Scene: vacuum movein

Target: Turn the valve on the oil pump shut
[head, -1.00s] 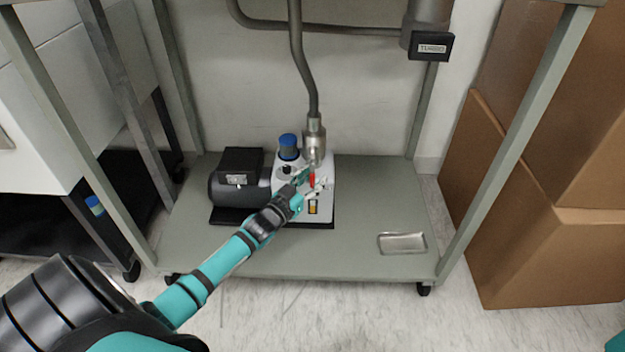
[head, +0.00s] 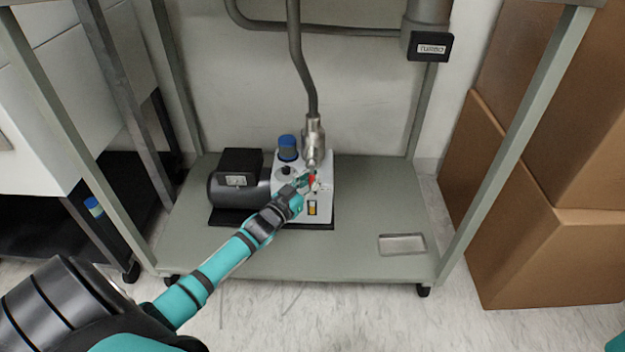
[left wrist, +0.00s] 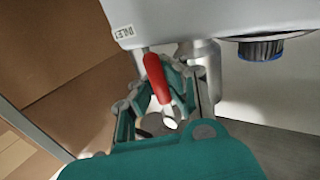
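The oil pump (head: 322,200) stands on the cart's lower shelf, a white body with a black motor. Its red valve handle (head: 312,180) sits below the metal inlet fitting and is partly covered by my left gripper (head: 308,184). In the left wrist view the red handle (left wrist: 155,78) lies between the two teal finger pads of the left gripper (left wrist: 160,88). The fingers are drawn in close on both sides of the handle, and the gripper looks shut on it. My right gripper is not in view.
A grey hose (head: 297,55) drops to the inlet fitting (head: 313,135). A blue cap (head: 288,142) stands behind the handle. A small metal tray (head: 402,244) lies on the shelf (head: 375,200) at right. Cart legs (head: 515,145) and cardboard boxes (head: 540,240) bound the sides.

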